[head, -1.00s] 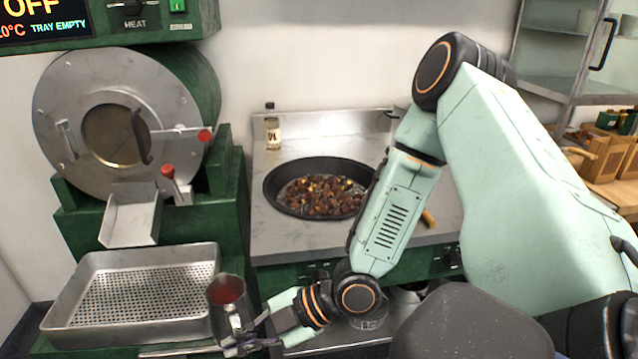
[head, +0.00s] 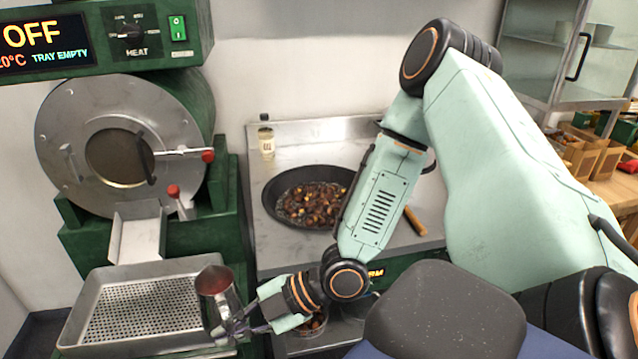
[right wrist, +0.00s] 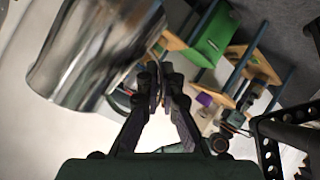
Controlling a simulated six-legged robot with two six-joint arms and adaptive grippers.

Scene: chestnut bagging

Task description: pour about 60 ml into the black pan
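The black pan (head: 273,203) sits on the steel worktop with a heap of dark brown chestnuts (head: 316,200) in it. My right gripper (head: 238,326) is low in the head view, shut on a shiny metal jug (head: 214,309), apparently by its handle. Reddish-brown contents or a reddish inner surface show at the jug's mouth. The jug appears near the right front corner of the perforated tray, to the left of and nearer than the pan. In the right wrist view the jug (right wrist: 95,50) fills the upper left beside my gripper (right wrist: 168,88). My left gripper is not in view.
A perforated steel tray (head: 78,318) lies under the chute of the green roaster (head: 202,110), whose display reads OFF and TRAY EMPTY. A small bottle (head: 266,145) stands behind the pan. My right forearm covers the pan's right edge. Paper bags (head: 590,160) stand at the right.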

